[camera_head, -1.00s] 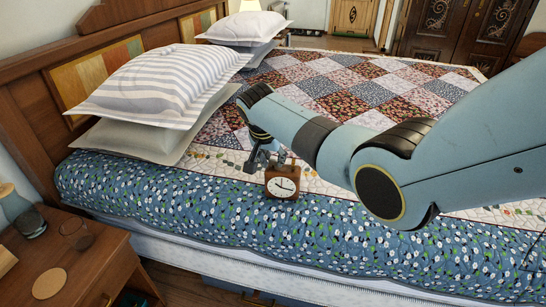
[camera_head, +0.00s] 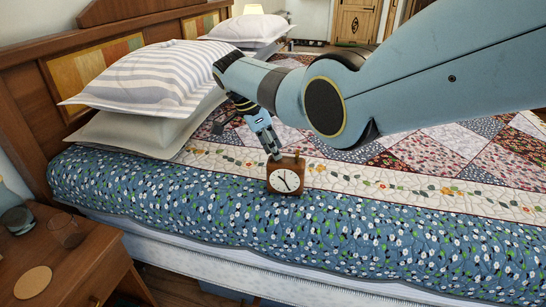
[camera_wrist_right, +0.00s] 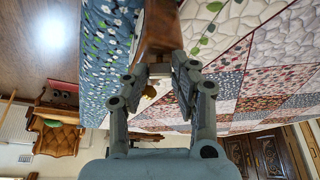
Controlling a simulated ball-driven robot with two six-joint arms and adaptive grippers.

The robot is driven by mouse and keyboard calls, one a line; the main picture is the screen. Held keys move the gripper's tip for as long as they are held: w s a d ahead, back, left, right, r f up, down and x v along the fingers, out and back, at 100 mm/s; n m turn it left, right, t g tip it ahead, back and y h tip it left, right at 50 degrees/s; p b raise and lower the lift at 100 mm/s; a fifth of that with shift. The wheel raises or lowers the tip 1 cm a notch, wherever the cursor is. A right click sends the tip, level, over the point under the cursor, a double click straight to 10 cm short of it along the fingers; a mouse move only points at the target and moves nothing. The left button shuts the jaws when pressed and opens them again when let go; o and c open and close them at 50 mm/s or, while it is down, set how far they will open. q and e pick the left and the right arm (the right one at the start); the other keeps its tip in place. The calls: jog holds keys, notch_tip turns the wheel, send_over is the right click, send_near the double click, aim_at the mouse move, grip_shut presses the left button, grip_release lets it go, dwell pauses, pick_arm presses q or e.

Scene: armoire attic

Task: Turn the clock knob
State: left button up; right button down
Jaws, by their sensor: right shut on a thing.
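A small brown clock (camera_head: 286,181) with a white round dial stands upright on the bed. My right gripper (camera_head: 274,153) reaches down to its upper back edge from behind. In the right wrist view the brown clock body (camera_wrist_right: 160,27) is beyond the fingertips. My right gripper (camera_wrist_right: 166,73) is shut on a small pale part at the clock, which looks like the clock knob (camera_wrist_right: 160,70); the fingers partly hide it. A small rounded peg (camera_head: 297,154) sticks up from the clock's top. My left gripper is not in view.
The bed's blue flowered quilt (camera_head: 200,203) is clear around the clock. A striped pillow (camera_head: 150,78) lies behind on the left. A nightstand (camera_head: 75,268) with a drinking glass (camera_head: 66,232) and a round coaster (camera_head: 33,282) stands at the front left.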

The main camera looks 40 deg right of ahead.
jog(key=m+b, duration=0.1)
jog(key=m+g+b, duration=0.1)
jog(key=m+b, duration=0.1)
jog(key=shift+w+d+f+m+y, duration=0.1)
jog(key=shift+f+m+y, duration=0.05)
jog(key=shift+m+y, duration=0.2)
jog(key=shift+m+g+y+b, duration=0.3)
jog(key=shift+m+b, duration=0.15)
jog(key=shift+b, duration=0.2)
jog(key=c, duration=1.1)
grip_release()
jog(key=shift+r, duration=0.2)
jog(key=v, duration=1.2)
jog(key=shift+f, duration=0.1)
